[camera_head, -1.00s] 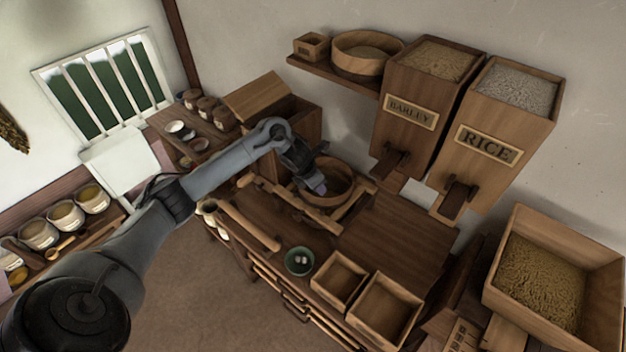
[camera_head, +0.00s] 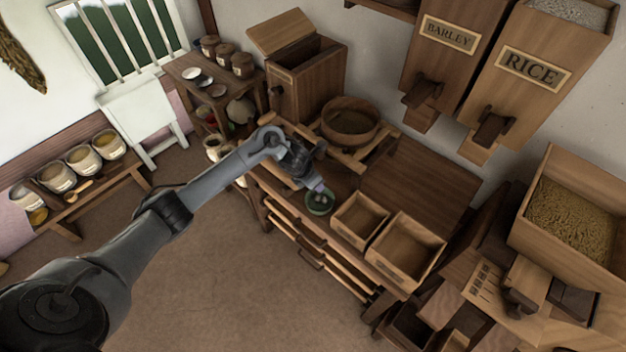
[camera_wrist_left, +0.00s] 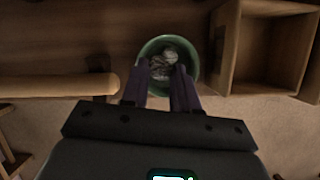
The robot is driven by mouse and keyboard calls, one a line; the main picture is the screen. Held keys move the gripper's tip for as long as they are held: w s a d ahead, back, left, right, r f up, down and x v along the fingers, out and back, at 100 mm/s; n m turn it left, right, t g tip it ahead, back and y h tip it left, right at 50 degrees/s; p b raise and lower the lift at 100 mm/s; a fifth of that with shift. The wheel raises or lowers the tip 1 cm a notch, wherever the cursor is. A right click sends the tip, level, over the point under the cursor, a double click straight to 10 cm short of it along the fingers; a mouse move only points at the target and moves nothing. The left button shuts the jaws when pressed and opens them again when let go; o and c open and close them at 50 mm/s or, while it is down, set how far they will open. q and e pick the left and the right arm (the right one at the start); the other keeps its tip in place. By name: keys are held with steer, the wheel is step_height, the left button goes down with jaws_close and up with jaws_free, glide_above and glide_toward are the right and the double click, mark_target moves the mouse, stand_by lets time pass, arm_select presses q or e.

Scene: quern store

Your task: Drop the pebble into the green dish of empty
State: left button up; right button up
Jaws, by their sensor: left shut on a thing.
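The small green dish (camera_head: 319,205) stands on the wooden bench, left of two open wooden boxes. It also shows in the left wrist view (camera_wrist_left: 144,54). My left gripper (camera_head: 319,187) points down over the dish. In the left wrist view the fingertips (camera_wrist_left: 160,72) overlap the dish's near part, shut on a pebble (camera_wrist_left: 159,71) that shows only dimly between them. A pale pebble (camera_wrist_left: 170,55) shows just beyond the fingertips, within the dish's outline. I cannot tell how far the tips are above the dish floor. My right gripper is not in view.
Two open wooden boxes (camera_head: 360,202) stand right of the dish. A round wooden sieve (camera_head: 350,108) sits behind on a frame. A wooden roller (camera_wrist_left: 50,86) lies left of the dish in the wrist view. The bench top (camera_head: 420,180) at right is clear.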

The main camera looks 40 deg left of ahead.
mark_target(314, 201)
arm_select(q)
step_height(314, 201, down, 4)
steer(key=b, duration=0.2)
steer(key=shift+r+b, duration=0.1)
steer(key=shift+b, duration=0.2)
steer(key=shift+s+f, duration=0.1)
steer(key=shift+f, duration=0.25)
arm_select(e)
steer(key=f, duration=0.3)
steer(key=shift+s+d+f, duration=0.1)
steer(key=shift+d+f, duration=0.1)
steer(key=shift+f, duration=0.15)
arm_select(q)
steer(key=o, duration=1.1)
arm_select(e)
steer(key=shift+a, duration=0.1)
arm_select(q)
steer(key=shift+r, duration=0.5)
steer(key=p+v, duration=0.2)
steer(key=v, duration=0.8)
steer(key=shift+s+p, duration=0.15)
steer(key=shift+p, duration=0.15)
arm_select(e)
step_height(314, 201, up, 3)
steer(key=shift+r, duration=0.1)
